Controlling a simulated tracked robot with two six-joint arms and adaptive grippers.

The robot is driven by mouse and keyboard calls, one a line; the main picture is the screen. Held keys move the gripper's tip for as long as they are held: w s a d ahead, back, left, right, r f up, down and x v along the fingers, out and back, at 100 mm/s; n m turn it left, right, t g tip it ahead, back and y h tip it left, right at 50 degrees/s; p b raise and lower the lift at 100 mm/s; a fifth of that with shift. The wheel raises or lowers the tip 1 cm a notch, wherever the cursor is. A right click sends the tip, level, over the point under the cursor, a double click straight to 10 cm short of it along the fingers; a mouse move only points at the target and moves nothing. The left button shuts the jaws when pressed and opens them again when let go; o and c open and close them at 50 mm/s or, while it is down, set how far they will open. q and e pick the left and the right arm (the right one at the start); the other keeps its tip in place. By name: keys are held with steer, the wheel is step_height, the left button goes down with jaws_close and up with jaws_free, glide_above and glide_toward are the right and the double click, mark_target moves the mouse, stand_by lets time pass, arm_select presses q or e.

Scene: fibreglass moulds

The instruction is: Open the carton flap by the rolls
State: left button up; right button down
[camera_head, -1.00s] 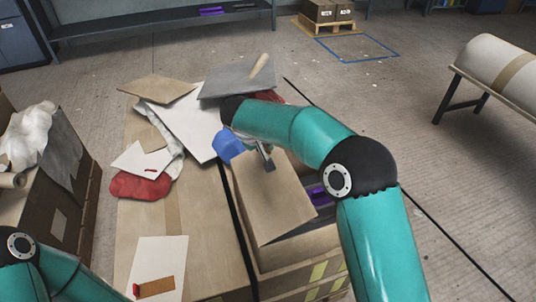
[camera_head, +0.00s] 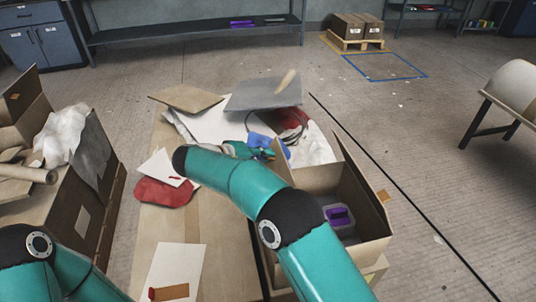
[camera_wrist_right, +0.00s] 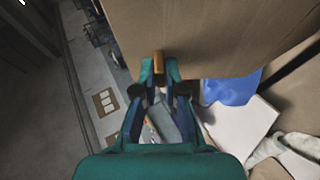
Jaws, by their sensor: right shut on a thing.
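A brown carton (camera_head: 370,252) stands at the right of the low brown surface, its top open. Inside it I see a clear box with a purple item (camera_head: 338,217). My right gripper (camera_head: 262,152) is at the carton's far left corner, partly hidden behind my arm. In the right wrist view the gripper (camera_wrist_right: 158,80) is shut on a small tan tab (camera_wrist_right: 158,62) at the edge of a cardboard flap (camera_wrist_right: 215,35). In the head view this flap (camera_head: 279,158) stands raised and is mostly hidden. My left arm enters at the lower left; its gripper is out of frame.
Another carton (camera_head: 75,215) at the left holds crumpled white material and a cardboard tube (camera_head: 28,175). Papers, a red cloth (camera_head: 163,192), a blue cloth (camera_head: 270,145) and a grey sheet (camera_head: 262,93) lie loose. A large roll (camera_head: 518,92) rests on a stand at the right.

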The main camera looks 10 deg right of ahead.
steer(key=shift+a+f, duration=0.1)
steer(key=shift+f, duration=0.05)
steer(key=c, duration=1.2)
jaws_free()
steer(key=shift+c, duration=0.2)
